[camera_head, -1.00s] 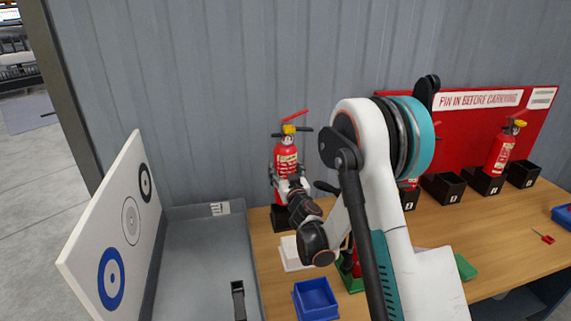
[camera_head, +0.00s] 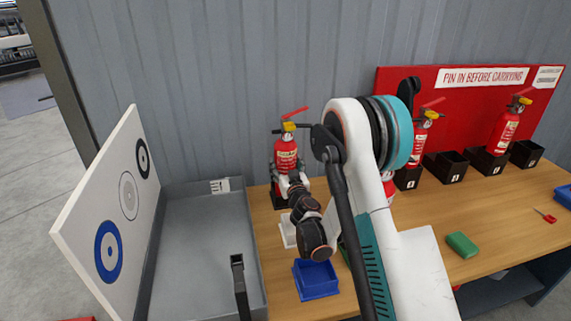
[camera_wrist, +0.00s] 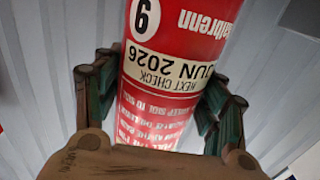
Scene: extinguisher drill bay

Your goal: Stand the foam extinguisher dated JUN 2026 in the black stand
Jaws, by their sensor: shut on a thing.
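The red extinguisher (camera_head: 286,152) with a yellow valve and red lever is upright at the back of the wooden table. My gripper (camera_head: 291,180) is shut around its lower body. The wrist view shows the extinguisher (camera_wrist: 175,95) between both fingers (camera_wrist: 160,85), with an upside-down label reading NEXT CHECK JUN 2026 and a circled 9. The black stand (camera_head: 278,201) is directly under it in the head view. My gripper hides the extinguisher's base, so I cannot tell whether it is inside the stand or just above it.
A white block (camera_head: 289,232) and blue tray (camera_head: 316,280) lie in front of the stand. A grey bin (camera_head: 205,240) and target board (camera_head: 120,200) are at left. Numbered black boxes (camera_head: 452,168), two with extinguishers (camera_head: 503,132), line the right back. A green block (camera_head: 462,245) lies right.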

